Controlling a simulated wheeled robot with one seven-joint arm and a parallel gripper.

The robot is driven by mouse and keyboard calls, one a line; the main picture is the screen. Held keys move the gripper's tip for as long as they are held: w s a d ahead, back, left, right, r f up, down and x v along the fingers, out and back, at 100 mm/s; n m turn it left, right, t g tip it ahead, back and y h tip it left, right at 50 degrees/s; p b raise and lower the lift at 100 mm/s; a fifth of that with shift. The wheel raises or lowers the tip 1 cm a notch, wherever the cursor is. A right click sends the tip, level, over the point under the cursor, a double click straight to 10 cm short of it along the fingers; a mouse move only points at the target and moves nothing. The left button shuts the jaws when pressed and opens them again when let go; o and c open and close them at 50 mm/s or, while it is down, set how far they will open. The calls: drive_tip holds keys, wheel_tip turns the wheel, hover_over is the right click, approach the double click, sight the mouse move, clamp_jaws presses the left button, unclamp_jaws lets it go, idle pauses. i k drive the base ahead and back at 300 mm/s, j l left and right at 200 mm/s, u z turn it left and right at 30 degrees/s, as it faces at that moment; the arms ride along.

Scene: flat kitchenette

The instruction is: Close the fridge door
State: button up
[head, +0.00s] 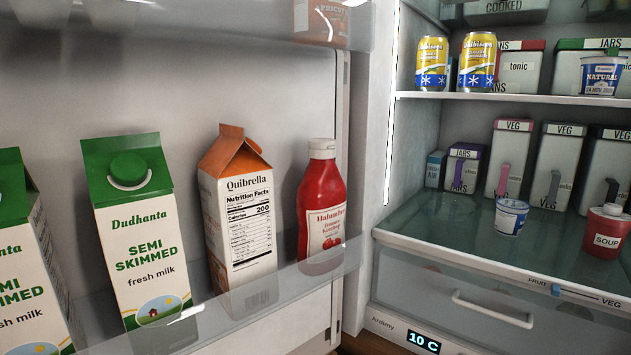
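The fridge door (85,115) stands open and fills the left half of the head view, its inner side facing me. Its clear lower shelf holds green-topped milk cartons (140,225), an orange-topped carton (240,215) and a red ketchup bottle (322,210). The fridge interior (460,225) shows lit on the right, with the hinge side of the door meeting the cabinet near the middle of the picture. The door's outer side, its handle and its free edge are out of view. My gripper is not in view.
Inside the fridge, yellow cans (477,62) and bins stand on the upper glass shelf (510,98). A small white tub (510,216) and a red soup pot (603,230) stand below, above a closed clear drawer (480,305). A display reading 10 C (423,342) is underneath.

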sight(72, 71)
drive_tip(key=z, duration=3)
drive_tip(key=k+j+z, duration=0.2)
drive_tip(key=k+z, duration=0.2)
drive_tip(key=k, duration=0.25)
drive_tip(key=k+z, duration=0.4)
drive_tip(key=k, duration=0.25)
drive_tip(key=k+z, duration=0.25)
drive_tip(key=k, duration=0.7)
drive_tip(key=k+l+z, duration=0.1)
drive_tip(key=k+z, duration=0.15)
drive_tip(key=k, duration=0.7)
drive_tip(key=k+j+z, duration=0.15)
drive_tip(key=k+z, duration=0.2)
drive_tip(key=k, duration=0.55)
drive_tip(key=k+l+z, duration=0.1)
drive_tip(key=k+z, duration=0.25)
drive_tip(key=k, duration=0.5)
drive_tip(key=u, duration=0.45)
drive_tip(key=k+u, duration=0.1)
drive_tip(key=u, duration=0.4)
drive_tip(key=j+u, duration=0.15)
drive_tip(key=u, duration=0.3)
drive_tip(key=k+u, duration=0.1)
drive_tip(key=u, duration=0.35)
